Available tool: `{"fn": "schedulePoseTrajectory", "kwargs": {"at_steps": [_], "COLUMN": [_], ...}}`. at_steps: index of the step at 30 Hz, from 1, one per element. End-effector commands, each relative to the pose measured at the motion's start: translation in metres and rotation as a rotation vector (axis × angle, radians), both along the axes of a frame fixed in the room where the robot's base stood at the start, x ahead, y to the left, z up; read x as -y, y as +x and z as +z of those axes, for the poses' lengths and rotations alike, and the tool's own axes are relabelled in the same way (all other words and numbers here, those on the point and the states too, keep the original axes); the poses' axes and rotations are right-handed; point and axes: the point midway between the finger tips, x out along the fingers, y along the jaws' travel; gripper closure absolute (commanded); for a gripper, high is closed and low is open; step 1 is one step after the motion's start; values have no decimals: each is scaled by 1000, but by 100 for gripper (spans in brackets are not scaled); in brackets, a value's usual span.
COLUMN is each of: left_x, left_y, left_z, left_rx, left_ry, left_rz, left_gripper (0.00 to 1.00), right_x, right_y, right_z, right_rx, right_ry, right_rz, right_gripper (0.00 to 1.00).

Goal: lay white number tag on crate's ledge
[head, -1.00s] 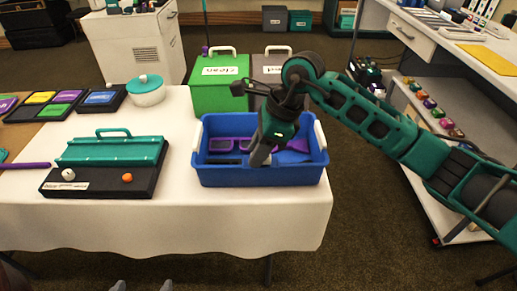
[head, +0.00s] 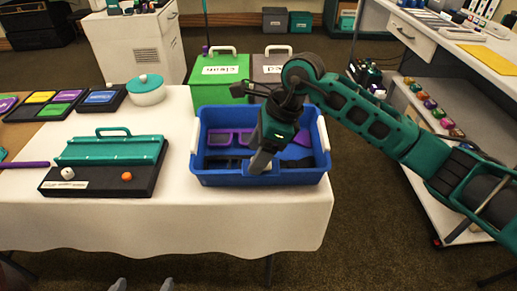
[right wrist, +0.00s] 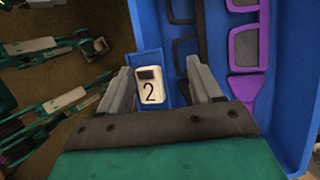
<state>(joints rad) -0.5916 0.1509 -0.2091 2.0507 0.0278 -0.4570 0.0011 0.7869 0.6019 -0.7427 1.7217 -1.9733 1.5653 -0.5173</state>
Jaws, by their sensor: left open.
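The blue crate (head: 205,178) stands on the white table. The white number tag (right wrist: 150,88), marked 2, lies over a small blue ledge (right wrist: 148,58) at the crate's wall in the right wrist view. My right gripper (head: 263,163) is low at the crate's near side. In its wrist view the right gripper (right wrist: 158,66) is open around the tag, with a clear gap between the tag and the right finger. My left gripper (head: 142,287) shows only as two grey fingertips, apart and empty, at the bottom edge of the head view.
Purple glasses (right wrist: 243,50) and black glasses (right wrist: 188,45) lie in the crate. A dark board with a teal rack (head: 110,151) stands left of it. A green box (head: 218,92) and a grey lidded box are behind. The table front is clear.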

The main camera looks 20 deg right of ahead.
Motion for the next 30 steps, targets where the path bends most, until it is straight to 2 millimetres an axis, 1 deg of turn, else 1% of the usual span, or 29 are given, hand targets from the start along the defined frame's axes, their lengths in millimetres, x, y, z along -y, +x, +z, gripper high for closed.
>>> {"fn": "schedulePoseTrajectory", "kwargs": {"at_steps": [1, 5, 6, 8, 15, 18, 21, 25, 30], "left_x": [0, -2, -4, -6, -10, -11, -11, -10, -9], "left_y": [-1, -3, -4, -5, -8, -8, -8, -8, -7], "left_z": [1, 11, 8, 5, 1, 2, 3, 4, 4], "left_rx": [-1, -1, -3, -5, -15, -14, -13, -11, -11], "left_ry": [1, 5, 8, 11, 19, 20, 19, 18, 15], "left_rz": [1, 3, 6, 10, 16, 16, 16, 16, 18], "left_gripper": [3, 3, 3, 3, 3, 3, 3, 3, 3], "right_x": [2, 2, 4, 10, 30, 37, 42, 45, 46], "right_y": [-1, -1, -1, -2, -8, -10, -12, -13, -14], "right_z": [-7, 6, 11, 23, 78, 95, 108, 117, 119], "right_rx": [-9, -10, -8, -4, -1, -2, -4, -3, -5], "right_ry": [-12, -12, -13, -13, -10, -8, -7, -6, -6], "right_rz": [-4, -5, -5, -5, -5, -5, -4, -3, -2], "right_gripper": [44, 44, 44, 44, 44, 44, 44, 44, 44]}}
